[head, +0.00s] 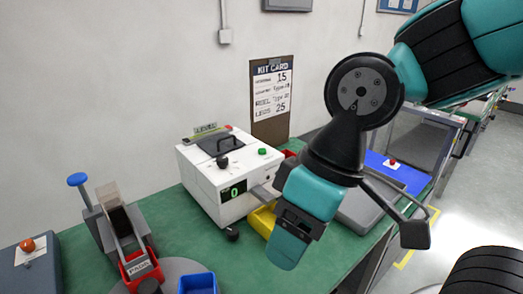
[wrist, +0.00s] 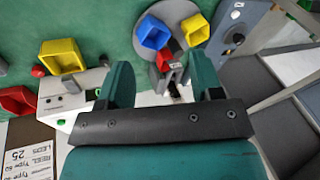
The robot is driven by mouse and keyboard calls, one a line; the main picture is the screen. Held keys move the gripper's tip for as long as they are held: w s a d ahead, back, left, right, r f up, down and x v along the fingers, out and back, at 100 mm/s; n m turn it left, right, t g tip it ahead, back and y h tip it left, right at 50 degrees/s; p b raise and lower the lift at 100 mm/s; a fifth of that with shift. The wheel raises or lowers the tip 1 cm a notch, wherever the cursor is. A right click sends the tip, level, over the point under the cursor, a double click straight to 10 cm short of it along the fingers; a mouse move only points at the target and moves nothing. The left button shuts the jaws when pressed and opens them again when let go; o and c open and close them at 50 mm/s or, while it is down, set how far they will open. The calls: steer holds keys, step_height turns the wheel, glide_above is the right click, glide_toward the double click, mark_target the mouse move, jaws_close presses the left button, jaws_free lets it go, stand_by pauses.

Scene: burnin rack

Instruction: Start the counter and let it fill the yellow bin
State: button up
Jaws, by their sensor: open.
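The counter (head: 213,180) is a white box on the green bench in the head view, with a green button (head: 262,151) on top, a black knob and a display reading 0. It also shows at the left in the wrist view (wrist: 78,84). The yellow bin (head: 262,221) stands at its front right, partly hidden by my gripper. In the wrist view the bin (wrist: 62,56) looks empty beside the counter. My gripper (head: 287,250) is open and empty, hanging in front and right of the counter; its two teal fingers (wrist: 162,84) are apart in the wrist view.
A kit card (head: 271,95) on the wall reads LEDS 25. A red bin (wrist: 17,100) is near the counter. An orange button (head: 27,245) sits far left.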

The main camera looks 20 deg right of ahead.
jaws_close()
stand_by(0.3)
stand_by(1.6)
